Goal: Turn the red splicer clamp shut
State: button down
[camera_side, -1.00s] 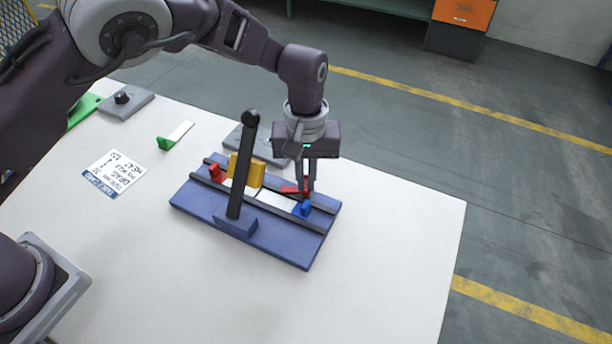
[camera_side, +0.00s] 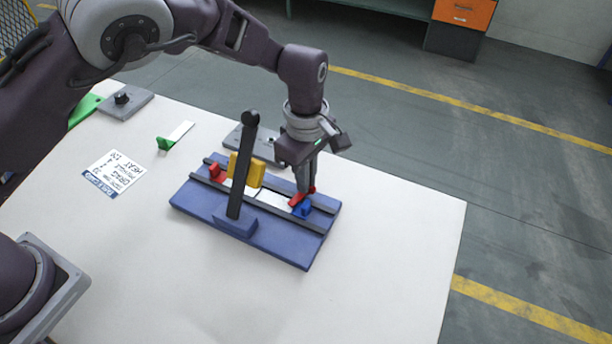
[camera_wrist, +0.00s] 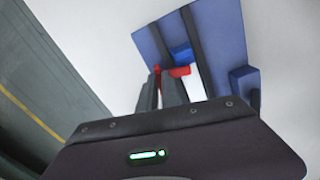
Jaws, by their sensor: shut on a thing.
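The red splicer clamp (camera_side: 296,201) is a small red piece at the right end of the blue splicer base (camera_side: 289,252), beside a blue block (camera_side: 303,211). My gripper (camera_side: 306,188) points down and is shut on the red clamp. Its fingers hide part of the clamp. In the wrist view, red parts of the clamp (camera_wrist: 180,72) show at and beside my fingertips (camera_wrist: 160,82), close to the blue block (camera_wrist: 181,54). A second red block (camera_side: 217,173) stands at the left end of the base.
A tall black lever (camera_side: 240,170) with a ball end rises from the base, left of my gripper. A yellow block (camera_side: 252,170) stands behind it. A grey plate (camera_side: 262,148) lies behind the base. The white table (camera_side: 395,235) is clear to the right and in front.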

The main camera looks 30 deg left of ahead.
jog(key=shift+n, duration=1.1)
jog(key=c, duration=1.6)
grip_release()
jog(key=shift+o, duration=0.2)
notch_tip(320, 180, up, 7)
jog(key=shift+r, duration=0.1)
